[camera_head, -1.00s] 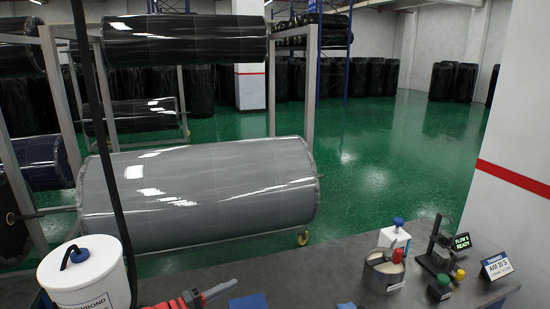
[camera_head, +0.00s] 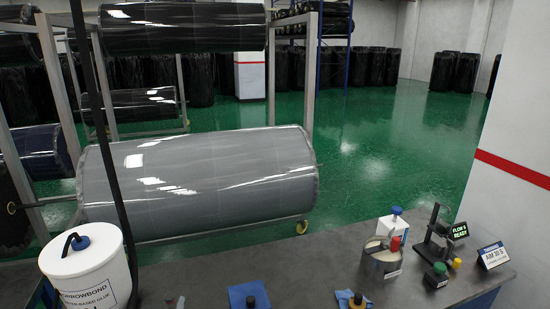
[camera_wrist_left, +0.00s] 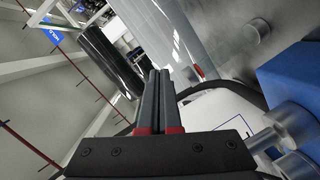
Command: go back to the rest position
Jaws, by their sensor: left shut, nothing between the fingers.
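My left gripper (camera_wrist_left: 159,74) is shut and empty in the left wrist view, its two dark fingers side by side with red parts at their bases. In the head view only a small bit at the bottom edge, possibly its tip, shows, so its place over the table is hard to tell. My right gripper is not in view.
A dark worktable (camera_head: 300,277) spans the front. Behind is a rack with a grey wrapped roll (camera_head: 200,185).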

